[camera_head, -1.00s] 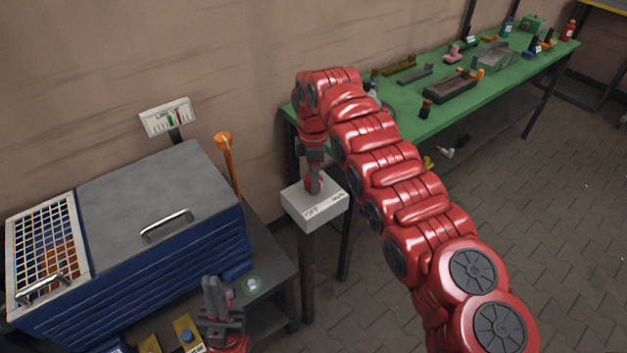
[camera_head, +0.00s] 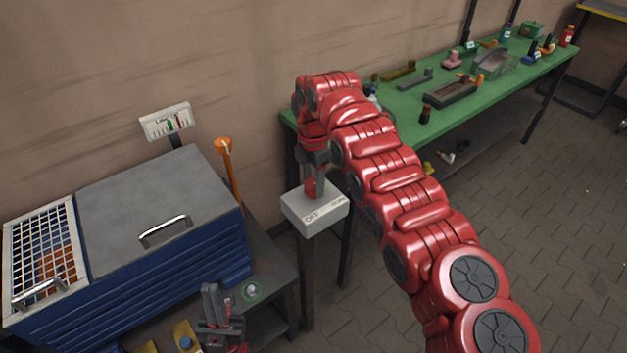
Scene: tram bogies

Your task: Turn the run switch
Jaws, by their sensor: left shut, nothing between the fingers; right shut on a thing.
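The run switch is a red knob (camera_head: 311,187) on top of a pale switch box (camera_head: 318,214) that stands on a dark post. The box's front edge carries lettering; "OFF" reads on the left, and the label on the right is too small to read surely. My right gripper (camera_head: 312,178) points straight down from the red arm and is shut on the red knob. Its fingers partly hide the knob, so its exact angle is unclear. My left gripper (camera_head: 212,300) is shut and empty at the bottom of the view, left of and nearer than the box.
A blue cabinet with a grey lid (camera_head: 150,195) and a white grid (camera_head: 45,250) stands at the left. A gauge (camera_head: 166,121) and an orange lever (camera_head: 228,165) rise behind it. A green workbench (camera_head: 410,125) with several parts fills the back right. Floor at right is clear.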

